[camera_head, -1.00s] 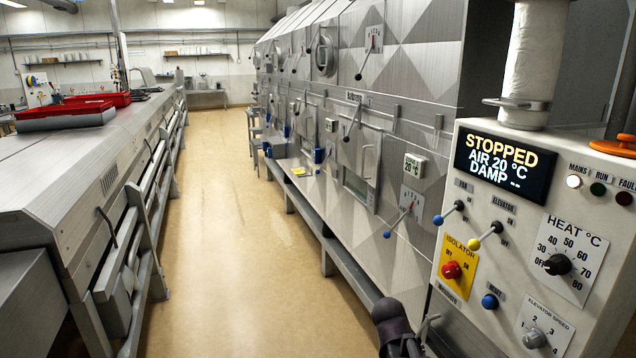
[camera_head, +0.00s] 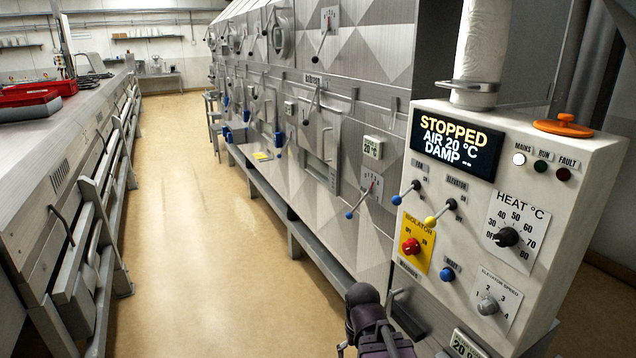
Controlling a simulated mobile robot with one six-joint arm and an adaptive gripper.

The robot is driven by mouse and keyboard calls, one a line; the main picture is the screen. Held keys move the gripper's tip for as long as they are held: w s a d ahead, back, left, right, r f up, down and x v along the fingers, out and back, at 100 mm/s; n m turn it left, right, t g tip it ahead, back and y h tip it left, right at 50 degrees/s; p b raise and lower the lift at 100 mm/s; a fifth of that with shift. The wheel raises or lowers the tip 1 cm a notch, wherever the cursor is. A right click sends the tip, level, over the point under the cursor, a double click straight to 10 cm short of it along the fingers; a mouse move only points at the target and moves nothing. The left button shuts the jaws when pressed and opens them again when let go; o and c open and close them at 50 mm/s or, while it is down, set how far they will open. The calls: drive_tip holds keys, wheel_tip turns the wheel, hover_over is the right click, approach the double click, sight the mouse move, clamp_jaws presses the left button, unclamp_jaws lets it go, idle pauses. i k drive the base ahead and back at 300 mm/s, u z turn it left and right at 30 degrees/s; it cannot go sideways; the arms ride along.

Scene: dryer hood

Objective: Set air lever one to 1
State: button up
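The dryer's steel side runs along the right of the aisle and carries several levers. A dark-knobbed lever (camera_head: 317,58) hangs down-left below a scale plate (camera_head: 330,19) higher up. More levers stand farther along. The lever labels are too small to read, so I cannot tell which is air lever one. A dark part of my arm shows at the bottom centre, apart from the levers in the picture. My gripper's fingers do not show.
A control box (camera_head: 462,262) at the right has a display (camera_head: 457,146) reading STOPPED, AIR 20 °C, DAMP. It carries two small levers, a red isolator knob (camera_head: 410,246) and dials. A ledge (camera_head: 320,258) runs along the dryer's foot. The aisle floor (camera_head: 195,215) is clear.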

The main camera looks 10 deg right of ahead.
sight(348, 216)
drive_tip(key=k, duration=0.65)
drive_tip(key=u, duration=0.35)
drive_tip(key=i, duration=1.85)
drive_tip(key=z, duration=0.35)
